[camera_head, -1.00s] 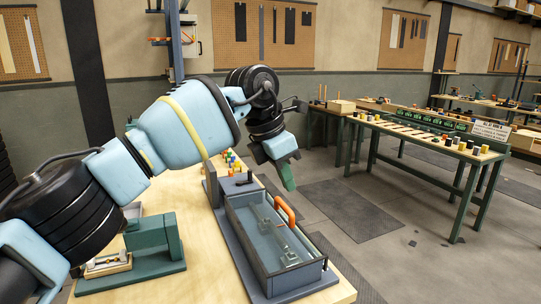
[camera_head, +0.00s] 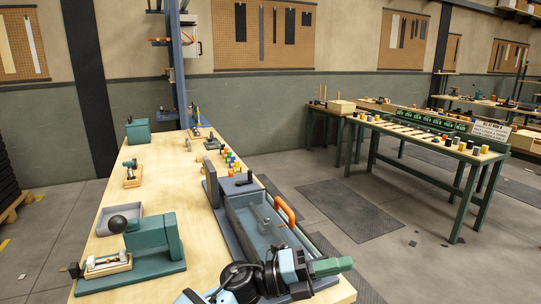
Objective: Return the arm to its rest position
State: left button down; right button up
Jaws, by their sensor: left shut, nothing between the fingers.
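My left arm is folded low at the bottom centre of the head view. Its left gripper (camera_head: 335,266) points right with its green fingers closed together and nothing between them. It appears in front of the near end of a grey tank (camera_head: 240,215) with an orange handle (camera_head: 285,209), and hides that end. I cannot tell how far apart the gripper and tank are. My right gripper is out of view.
Another table (camera_head: 430,140) stands at right. The floor between is open, with dark mats (camera_head: 348,209).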

pick_arm(q)
jog(key=s+a+f+n+t+y, duration=0.2)
jog(key=a+f+n+t+y, duration=0.4)
jog(key=a+f+n+t, duration=0.6)
jog(key=s+a+f+n+t+y, duration=0.2)
jog(key=a+f+n+t+y, duration=0.4)
jog(key=f+n, duration=0.7)
jog(key=s+a+f+n+g+y, duration=0.3)
jog(key=s+a+f+n, duration=0.3)
jog(key=s, duration=0.5)
jog(key=s+a+f+n+g+y, duration=0.4)
jog(key=s+a+f, duration=0.3)
jog(key=s+a, duration=0.2)
jog(key=shift+s+a+f+n+g, duration=0.25)
jog(key=shift+s+f+n+g, duration=0.1)
jog(key=shift+s+n+g, duration=0.45)
jog(key=shift+s+d, duration=0.1)
